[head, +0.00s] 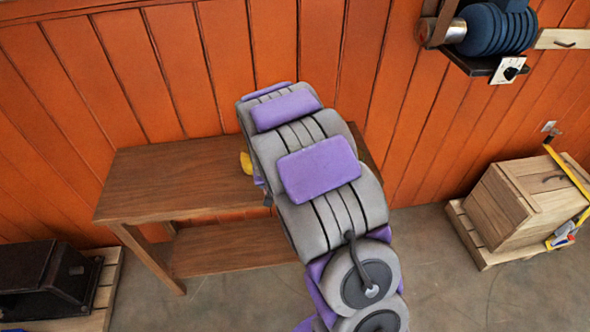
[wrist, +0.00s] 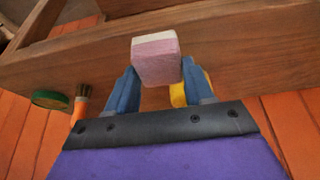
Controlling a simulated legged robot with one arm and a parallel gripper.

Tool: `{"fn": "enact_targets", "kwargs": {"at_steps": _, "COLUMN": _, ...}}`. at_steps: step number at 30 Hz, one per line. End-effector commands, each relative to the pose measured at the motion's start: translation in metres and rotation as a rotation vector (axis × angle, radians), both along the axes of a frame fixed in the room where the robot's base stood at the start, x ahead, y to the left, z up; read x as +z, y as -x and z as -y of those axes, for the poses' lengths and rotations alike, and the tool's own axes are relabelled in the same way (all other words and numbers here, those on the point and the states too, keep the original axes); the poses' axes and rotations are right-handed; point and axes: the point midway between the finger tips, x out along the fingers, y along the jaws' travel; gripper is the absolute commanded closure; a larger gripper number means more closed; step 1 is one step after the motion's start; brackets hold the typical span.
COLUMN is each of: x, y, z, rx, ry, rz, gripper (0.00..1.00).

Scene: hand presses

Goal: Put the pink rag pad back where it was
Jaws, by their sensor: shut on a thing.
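The pink rag pad (wrist: 156,62) is a small pink block with a pale end, seen in the wrist view. My gripper (wrist: 155,80) is shut on it, with a blue finger at each side. The pad shows in front of the edge of the wooden bench (wrist: 240,48); I cannot tell whether it touches it. In the head view the bench (head: 160,172) stands against the orange wall. My own arm covers the gripper and the pad there.
A yellow thing (wrist: 178,95) shows behind the fingers and beside my arm in the head view (head: 246,163). A brush (wrist: 80,105) and a green round thing (wrist: 52,99) are at left. A wooden crate (head: 525,200) stands right; a dark box (head: 45,280) stands left.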

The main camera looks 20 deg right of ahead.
Motion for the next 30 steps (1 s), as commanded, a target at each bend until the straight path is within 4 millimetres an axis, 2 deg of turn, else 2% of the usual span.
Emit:
{"fn": "enact_targets", "kwargs": {"at_steps": 4, "x": -0.005, "y": -0.011, "z": 0.018, "rx": 0.0, "ry": 0.003, "rz": -0.007, "gripper": 0.72}}
{"fn": "enact_targets", "kwargs": {"at_steps": 12, "x": -0.013, "y": -0.049, "z": 0.075, "rx": -0.001, "ry": -0.003, "rz": -0.004, "gripper": 0.72}}
{"fn": "enact_targets", "kwargs": {"at_steps": 15, "x": -0.014, "y": -0.063, "z": 0.09, "rx": -0.001, "ry": -0.001, "rz": -0.002, "gripper": 0.72}}
{"fn": "enact_targets", "kwargs": {"at_steps": 21, "x": -0.016, "y": -0.084, "z": 0.113, "rx": 0.002, "ry": 0.003, "rz": -0.002, "gripper": 0.72}}
{"fn": "enact_targets", "kwargs": {"at_steps": 30, "x": -0.021, "y": -0.093, "z": 0.128, "rx": 0.002, "ry": 0.001, "rz": -0.005, "gripper": 0.72}}
